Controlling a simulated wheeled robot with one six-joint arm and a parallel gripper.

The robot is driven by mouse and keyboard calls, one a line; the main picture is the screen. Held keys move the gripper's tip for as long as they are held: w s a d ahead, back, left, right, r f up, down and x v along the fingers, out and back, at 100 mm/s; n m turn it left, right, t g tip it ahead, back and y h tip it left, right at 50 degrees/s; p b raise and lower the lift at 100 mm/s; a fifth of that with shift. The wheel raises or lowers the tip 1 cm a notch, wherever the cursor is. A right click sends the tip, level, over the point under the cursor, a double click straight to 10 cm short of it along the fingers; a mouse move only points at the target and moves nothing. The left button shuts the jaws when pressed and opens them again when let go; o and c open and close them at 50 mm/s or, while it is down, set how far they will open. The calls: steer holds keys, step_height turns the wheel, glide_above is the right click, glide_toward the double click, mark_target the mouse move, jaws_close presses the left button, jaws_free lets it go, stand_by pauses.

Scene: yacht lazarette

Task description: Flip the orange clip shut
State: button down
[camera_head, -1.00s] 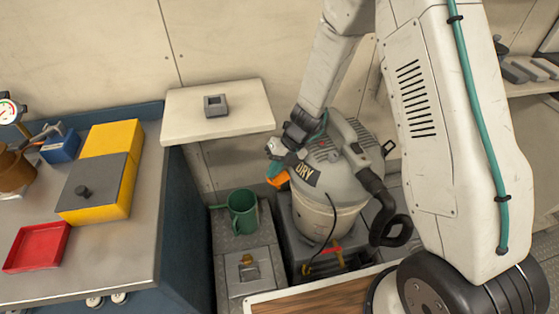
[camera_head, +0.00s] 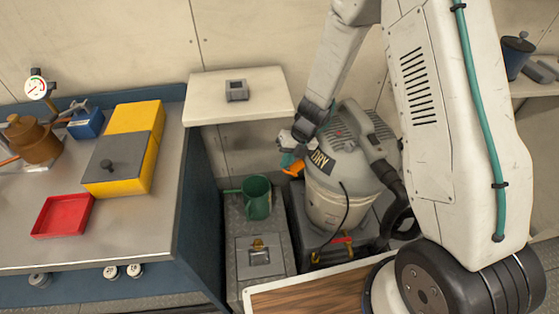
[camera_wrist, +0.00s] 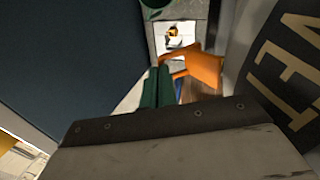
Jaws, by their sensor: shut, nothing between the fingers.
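The orange clip (camera_head: 293,169) juts out from the upper left side of the grey wet/dry vacuum (camera_head: 335,199), beside its DRY label. In the wrist view the clip (camera_wrist: 203,66) is a bent orange plate standing out from the vacuum's wall, just right of my fingers. My gripper (camera_head: 286,160) is shut and empty, with its teal fingertips close to the clip's left side. In the wrist view the green fingers (camera_wrist: 157,88) are together. I cannot tell whether they touch the clip. The clip's hinge side is hidden.
A cream shelf (camera_head: 212,101) holding a small grey block is left of my wrist. The bench (camera_head: 121,229) with its blue side stands further left.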

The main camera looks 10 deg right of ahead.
mark_target(294, 169)
steer(key=shift+a+f, duration=0.25)
steer(key=shift+f, duration=0.5)
stand_by(0.4)
steer(key=shift+r, duration=0.8)
steer(key=v, duration=0.7)
steer(key=shift+r, duration=0.25)
steer(key=shift+s+d, duration=0.1)
steer(key=shift+s, duration=0.05)
